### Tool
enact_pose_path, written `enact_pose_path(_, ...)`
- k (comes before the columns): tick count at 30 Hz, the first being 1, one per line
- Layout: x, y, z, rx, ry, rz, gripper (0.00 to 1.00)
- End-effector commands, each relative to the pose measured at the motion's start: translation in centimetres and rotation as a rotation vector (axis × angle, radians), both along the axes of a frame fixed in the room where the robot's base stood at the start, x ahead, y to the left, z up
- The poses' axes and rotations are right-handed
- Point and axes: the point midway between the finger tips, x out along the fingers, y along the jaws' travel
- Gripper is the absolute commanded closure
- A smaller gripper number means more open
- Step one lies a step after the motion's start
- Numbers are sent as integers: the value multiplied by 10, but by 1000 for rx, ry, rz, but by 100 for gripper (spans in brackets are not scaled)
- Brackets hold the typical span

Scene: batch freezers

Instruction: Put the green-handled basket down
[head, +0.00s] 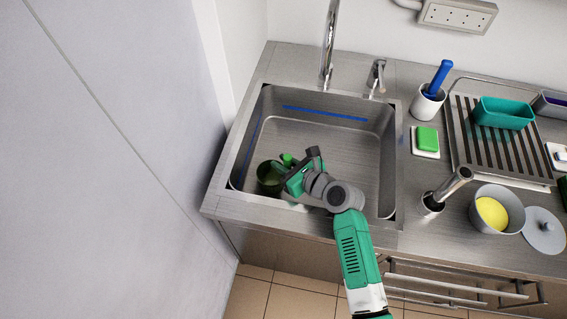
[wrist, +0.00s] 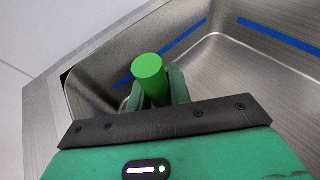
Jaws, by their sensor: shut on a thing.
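The green-handled basket (head: 268,178) is a dark round basket inside the sink, near its front left corner. My gripper (head: 287,172) is beside it, shut on its green handle. In the wrist view the handle (wrist: 149,77) stands up between the two fingers of my gripper (wrist: 157,92). The basket's body is hidden there behind the gripper. I cannot tell whether the basket touches the sink floor. The steel sink (head: 345,150) has a blue line along its back and left walls; the blue line (wrist: 270,33) also shows in the wrist view.
A tap (head: 329,50) rises behind the sink. To its right are a green sponge (head: 427,138), a white cup with a blue-handled tool (head: 428,104), a draining rack (head: 490,150) with a teal tub (head: 503,113), and a bowl with yellow contents (head: 496,213). The sink's right side is clear.

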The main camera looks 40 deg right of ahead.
Motion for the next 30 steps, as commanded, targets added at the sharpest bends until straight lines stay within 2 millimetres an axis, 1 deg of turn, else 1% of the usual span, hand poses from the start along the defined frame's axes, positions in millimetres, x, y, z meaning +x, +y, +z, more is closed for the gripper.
enact_pose_path(2,0,0,-2,0,0,0,100)
enact_pose_path(3,0,0,-2,0,0,0,77)
enact_pose_path(6,0,0,-2,0,0,0,59)
enact_pose_path(13,0,0,-1,0,0,0,59)
enact_pose_path(15,-1,0,2,0,-1,-1,59)
enact_pose_path(17,-8,-1,6,2,-2,-3,59)
enact_pose_path(20,-28,0,16,4,-3,-5,59)
enact_pose_path(24,-63,0,30,2,-2,-4,59)
enact_pose_path(27,-84,0,37,2,-1,-3,59)
enact_pose_path(30,-99,0,43,1,-2,-2,59)
